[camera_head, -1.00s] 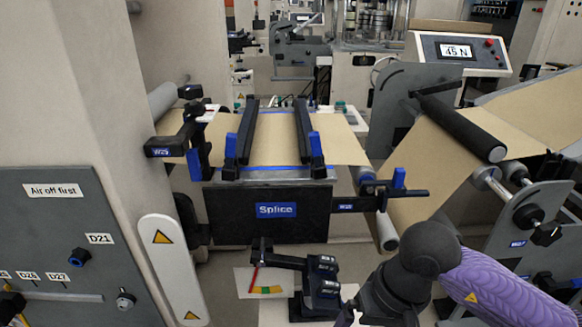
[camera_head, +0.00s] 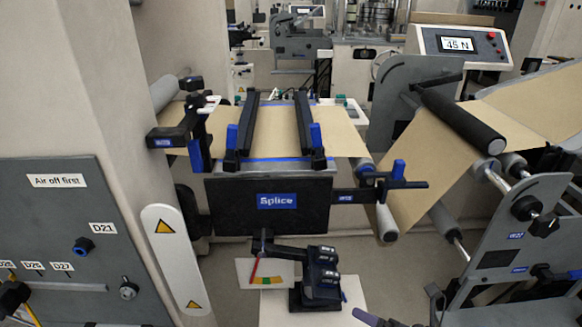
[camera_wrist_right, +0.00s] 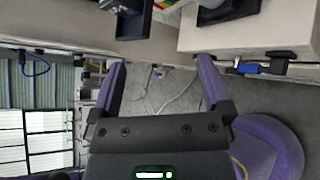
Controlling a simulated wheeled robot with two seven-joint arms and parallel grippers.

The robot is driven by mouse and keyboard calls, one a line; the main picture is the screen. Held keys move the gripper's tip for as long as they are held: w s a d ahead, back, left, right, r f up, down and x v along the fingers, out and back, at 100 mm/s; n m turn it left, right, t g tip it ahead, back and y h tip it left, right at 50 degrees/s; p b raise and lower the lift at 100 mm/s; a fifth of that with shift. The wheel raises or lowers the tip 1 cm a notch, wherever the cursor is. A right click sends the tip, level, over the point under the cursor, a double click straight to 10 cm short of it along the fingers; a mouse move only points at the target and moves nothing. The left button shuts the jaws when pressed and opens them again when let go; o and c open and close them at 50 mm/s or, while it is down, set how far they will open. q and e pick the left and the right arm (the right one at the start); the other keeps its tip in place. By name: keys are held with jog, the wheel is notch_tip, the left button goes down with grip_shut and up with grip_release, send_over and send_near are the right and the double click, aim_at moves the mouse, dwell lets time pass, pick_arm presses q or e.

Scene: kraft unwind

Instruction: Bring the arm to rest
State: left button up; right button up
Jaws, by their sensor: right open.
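My right gripper shows in the head view only as a small purple tip (camera_head: 368,317) at the bottom edge. In the right wrist view its two purple fingers stand wide apart, with nothing between the fingertips (camera_wrist_right: 157,66) but a view of the grey floor beyond. The rest of my right arm is out of the head view. My left gripper is in neither view.
The splice table (camera_head: 270,205) carries brown web under two black clamp bars. A black stand (camera_head: 316,275) is on a pale surface below it. Rollers (camera_head: 460,120) and a grey side plate (camera_head: 510,235) are right. A control panel (camera_head: 70,260) is left.

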jog(key=s+d+f+m+g+h, duration=0.1)
jog(key=s+d+f+m+h, duration=0.55)
jog(key=d+m, duration=0.3)
jog(key=s+d+f+m+g+h, duration=0.1)
jog(key=s+d+f+m+h, duration=0.45)
jog(key=d+f+m, duration=0.35)
jog(key=s+d+f+m+g+h, duration=0.15)
jog(key=s+d+m+g, duration=0.35)
jog(key=s, duration=0.6)
jog(key=s+d+f+m+g+h, duration=0.1)
jog(key=s+d+m+g+h, duration=0.1)
jog(key=s+d+m, duration=0.65)
jog(key=s+a+f+y, duration=0.1)
jog(key=s+a+f, duration=0.1)
jog(key=a, duration=0.8)
jog(key=s+a+f+y, duration=0.2)
jog(key=a+f, duration=0.1)
jog(key=a, duration=0.6)
jog(key=s+a+f+y, duration=0.1)
jog(key=a+f, duration=0.2)
jog(key=a, duration=0.7)
jog(key=shift+s+a+n+g+y, duration=0.3)
jog(key=shift+s+g+y, duration=0.05)
jog(key=shift+s+g, duration=0.05)
